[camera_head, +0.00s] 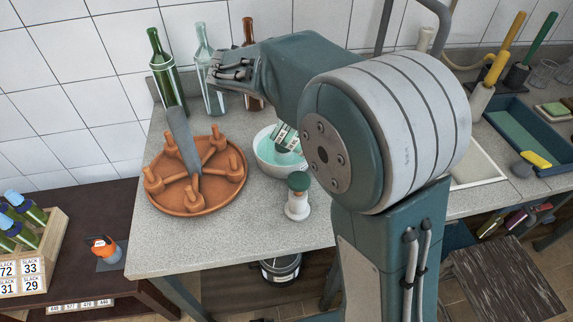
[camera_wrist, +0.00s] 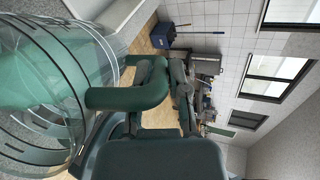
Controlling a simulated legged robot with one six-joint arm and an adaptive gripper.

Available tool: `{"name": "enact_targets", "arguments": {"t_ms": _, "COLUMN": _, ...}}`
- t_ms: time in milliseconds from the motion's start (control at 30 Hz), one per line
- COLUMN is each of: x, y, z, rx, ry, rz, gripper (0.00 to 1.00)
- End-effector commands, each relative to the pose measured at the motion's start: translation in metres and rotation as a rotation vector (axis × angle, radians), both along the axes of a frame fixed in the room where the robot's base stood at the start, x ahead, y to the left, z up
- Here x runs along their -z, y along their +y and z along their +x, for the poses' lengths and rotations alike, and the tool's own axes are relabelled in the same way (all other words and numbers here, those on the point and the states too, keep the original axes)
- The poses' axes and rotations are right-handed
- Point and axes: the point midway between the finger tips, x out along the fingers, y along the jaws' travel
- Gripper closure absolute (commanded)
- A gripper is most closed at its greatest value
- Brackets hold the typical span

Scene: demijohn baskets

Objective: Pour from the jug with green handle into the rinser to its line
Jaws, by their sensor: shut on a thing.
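In the wrist view a large clear jug (camera_wrist: 50,85) with dark rings fills the left side, and its green handle (camera_wrist: 125,97) faces me. My gripper (camera_wrist: 160,105) is shut on this handle; its fingertips are partly hidden. The wrist picture is rolled sideways, so the jug's tilt is hard to tell. In the head view a white bowl (camera_head: 262,158) with pale green liquid, seemingly the rinser, stands on the counter, partly behind my arm. A printed green-and-white piece shows at its far side. The fill line cannot be made out. The jug is not clearly visible in the head view.
A terracotta dish (camera_head: 222,200) with pegs stands left of the bowl. Bottles (camera_head: 167,75) stand behind it. A white, green-topped object (camera_head: 298,205) stands in front of the bowl. A blue tray (camera_head: 555,150) lies right. The counter's front left is clear.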

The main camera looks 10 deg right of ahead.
Motion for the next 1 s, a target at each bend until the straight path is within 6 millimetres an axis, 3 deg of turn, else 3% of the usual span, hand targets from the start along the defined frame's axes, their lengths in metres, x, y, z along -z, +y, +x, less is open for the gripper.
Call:
{"name": "enact_targets", "arguments": {"t_ms": 733, "x": 0.0008, "y": 0.0062, "z": 0.0041, "rx": 0.0, "ry": 0.028, "rz": -0.048, "gripper": 1.0}}
{"name": "enact_targets", "arguments": {"t_ms": 1000, "x": -0.0015, "y": -0.0026, "z": -0.0017, "rx": 0.001, "ry": -0.011, "rz": 0.014, "gripper": 1.0}}
